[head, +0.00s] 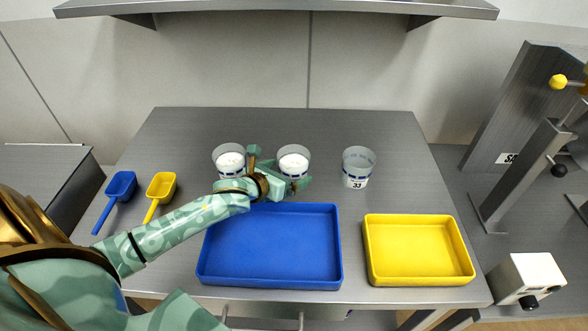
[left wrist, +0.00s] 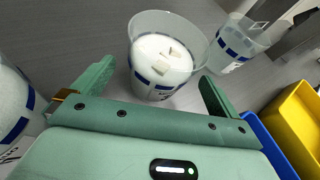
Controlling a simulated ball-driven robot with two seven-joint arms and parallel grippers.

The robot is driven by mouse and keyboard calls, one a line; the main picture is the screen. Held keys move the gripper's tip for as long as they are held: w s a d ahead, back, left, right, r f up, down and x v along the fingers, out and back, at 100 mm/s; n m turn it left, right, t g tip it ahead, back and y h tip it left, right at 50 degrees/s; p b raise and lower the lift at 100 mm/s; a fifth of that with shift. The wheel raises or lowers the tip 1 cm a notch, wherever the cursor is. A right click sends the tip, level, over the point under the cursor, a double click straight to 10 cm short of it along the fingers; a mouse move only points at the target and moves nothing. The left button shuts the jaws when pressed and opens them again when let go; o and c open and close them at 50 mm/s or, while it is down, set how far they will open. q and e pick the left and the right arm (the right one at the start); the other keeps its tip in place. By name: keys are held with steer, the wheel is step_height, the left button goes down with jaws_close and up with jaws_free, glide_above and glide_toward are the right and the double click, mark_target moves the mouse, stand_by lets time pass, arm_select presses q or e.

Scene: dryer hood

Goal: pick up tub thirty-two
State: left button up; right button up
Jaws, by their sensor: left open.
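Three clear tubs with blue bands stand in a row on the bench. The middle tub (head: 294,158) holds white material with pale blocks on top; its number is hidden. The right tub (head: 360,158) reads 33 and looks empty. The left tub (head: 229,156) holds white material; its number is hidden by my arm. My left gripper (head: 279,169) is open at the middle tub's near side, low by the bench. In the left wrist view the middle tub (left wrist: 163,82) stands upright just beyond and between the open fingers (left wrist: 157,82), with no clear contact. My right gripper is not in view.
A blue tray (head: 270,279) and a yellow tray (head: 420,276) lie at the front. A blue scoop (head: 121,186) and a yellow scoop (head: 161,187) lie at left. A shelf (head: 280,9) overhangs the back. Bench behind the tubs is clear.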

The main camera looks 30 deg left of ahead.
arm_select(q)
steer(key=b+x, duration=0.1)
steer(key=x, duration=0.2)
steer(key=shift+w+f, duration=0.25)
steer(key=shift+w, duration=0.05)
steer(key=shift+r, duration=0.1)
steer(key=c, duration=1.2)
steer(key=shift+c, duration=0.3)
